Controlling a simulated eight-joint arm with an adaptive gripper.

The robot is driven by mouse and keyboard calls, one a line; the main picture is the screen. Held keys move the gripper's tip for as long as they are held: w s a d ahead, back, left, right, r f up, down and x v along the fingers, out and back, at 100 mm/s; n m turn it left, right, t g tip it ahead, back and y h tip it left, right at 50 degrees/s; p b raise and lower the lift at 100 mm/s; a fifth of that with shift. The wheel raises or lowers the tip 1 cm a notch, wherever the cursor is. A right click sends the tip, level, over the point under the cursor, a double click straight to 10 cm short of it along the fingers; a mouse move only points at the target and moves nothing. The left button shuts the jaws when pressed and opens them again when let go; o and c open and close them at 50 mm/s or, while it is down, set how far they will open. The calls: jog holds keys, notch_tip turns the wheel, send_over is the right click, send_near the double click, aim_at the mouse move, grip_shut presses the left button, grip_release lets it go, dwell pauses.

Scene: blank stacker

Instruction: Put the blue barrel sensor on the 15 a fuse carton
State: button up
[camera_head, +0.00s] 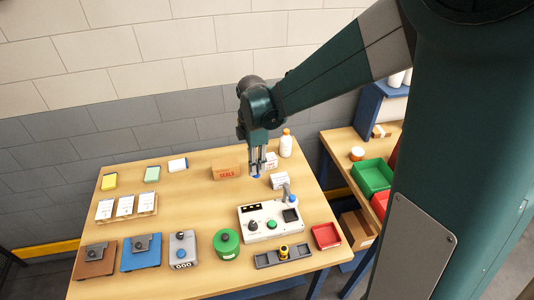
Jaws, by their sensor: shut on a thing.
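My gripper (257,168) points down over the back middle of the table. It is shut on a small blue thing at its fingertips, which looks like the blue barrel sensor (257,176); the fingers hide most of it. Two small white cartons stand just right of the gripper: one farther back (271,160) and one nearer (279,181). Their print is too small to read, so I cannot tell which is the 15 A fuse carton. The sensor appears apart from both cartons.
A brown carton (226,171) stands close left of my gripper, and a white bottle (285,146) behind right. A control box (270,221) with an upright lever stands in front. A green round container (226,243) and red tray (326,236) are nearer. Bare wood (191,205) lies left.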

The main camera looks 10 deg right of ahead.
jog(key=w+d+p, duration=0.1)
jog(key=w+d, duration=0.4)
jog(key=w, duration=0.4)
jog(key=w+d+p, duration=0.1)
jog(key=w+d, duration=0.3)
jog(key=w, duration=0.5)
jog(key=shift+w+d+p, duration=0.35)
jog(key=shift+f, duration=0.2)
send_near(268, 157)
jog(key=shift+f+p, duration=0.4)
jog(key=shift+f, duration=1.4)
jog(key=shift+f, duration=0.25)
jog(key=o, duration=0.9)
jog(key=shift+r, duration=0.1)
jog(key=shift+r, duration=0.2)
